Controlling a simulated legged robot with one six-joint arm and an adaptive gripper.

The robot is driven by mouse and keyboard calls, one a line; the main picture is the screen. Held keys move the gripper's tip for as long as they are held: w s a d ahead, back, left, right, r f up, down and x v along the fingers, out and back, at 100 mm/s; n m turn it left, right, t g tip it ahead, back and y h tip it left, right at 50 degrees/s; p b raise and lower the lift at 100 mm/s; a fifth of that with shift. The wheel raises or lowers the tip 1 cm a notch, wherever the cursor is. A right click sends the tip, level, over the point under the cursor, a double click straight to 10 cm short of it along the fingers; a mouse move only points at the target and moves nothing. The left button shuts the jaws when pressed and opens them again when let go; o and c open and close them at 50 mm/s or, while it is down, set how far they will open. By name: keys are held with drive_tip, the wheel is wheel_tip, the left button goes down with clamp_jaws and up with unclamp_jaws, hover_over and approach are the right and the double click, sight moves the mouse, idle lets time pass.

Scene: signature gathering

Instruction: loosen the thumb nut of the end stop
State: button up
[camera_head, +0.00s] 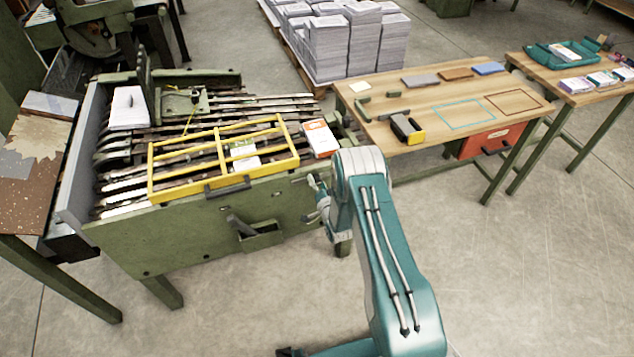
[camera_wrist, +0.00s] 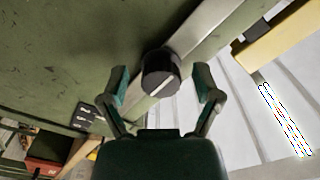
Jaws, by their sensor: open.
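Nothing is held. In the head view my gripper (camera_head: 317,190) is at the right front corner of the green machine (camera_head: 170,240). I cannot make out the nut there, and my arm covers part of that corner.
A yellow guard frame (camera_head: 222,183) lies over the machine's slats, with an orange-and-white packet (camera_head: 320,138) near its right end. A wooden table (camera_head: 460,118) stands to the right, with a red drawer (camera_head: 490,140) below. The floor in front is mostly clear.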

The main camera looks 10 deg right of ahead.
clamp_jaws()
idle(0.4)
drive_tip(key=n, duration=0.8)
drive_tip(key=shift+n, duration=0.3)
drive_tip(key=n, duration=0.4)
drive_tip(key=shift+n, duration=0.3)
drive_tip(key=shift+a+n, duration=0.15)
drive_tip(key=shift+n, duration=2.15)
